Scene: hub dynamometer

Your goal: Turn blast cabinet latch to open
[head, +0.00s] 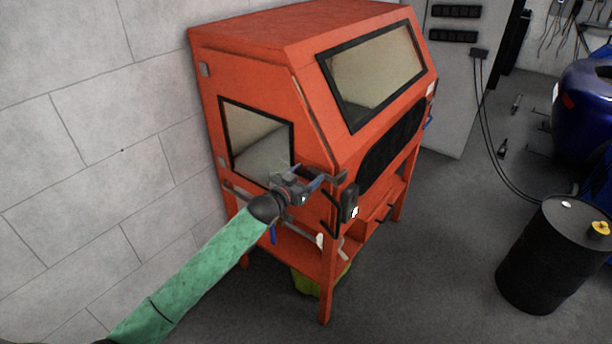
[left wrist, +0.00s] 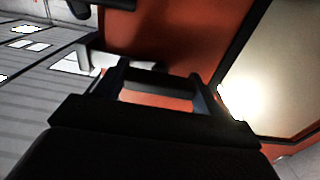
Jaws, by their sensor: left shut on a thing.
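The orange blast cabinet (head: 270,52) stands against the wall in the head view, with a framed window in its left side and a sloped window in front. My left gripper (head: 318,177) is at the cabinet's near corner, beside the lower right of the side window. In the left wrist view, its two fingers (left wrist: 160,84) are shut on a dark bar, which I take to be the latch (left wrist: 148,78). The fingers and the corner fittings hide much of the latch in the head view, so its exact angle is unclear. My right gripper is not in view.
A dark box (head: 349,203) is fixed at the cabinet's corner near my gripper. A black drum (head: 545,262) stands on the right. A grey electrical cabinet (head: 450,90) is behind. The floor between the drum and the blast cabinet is clear.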

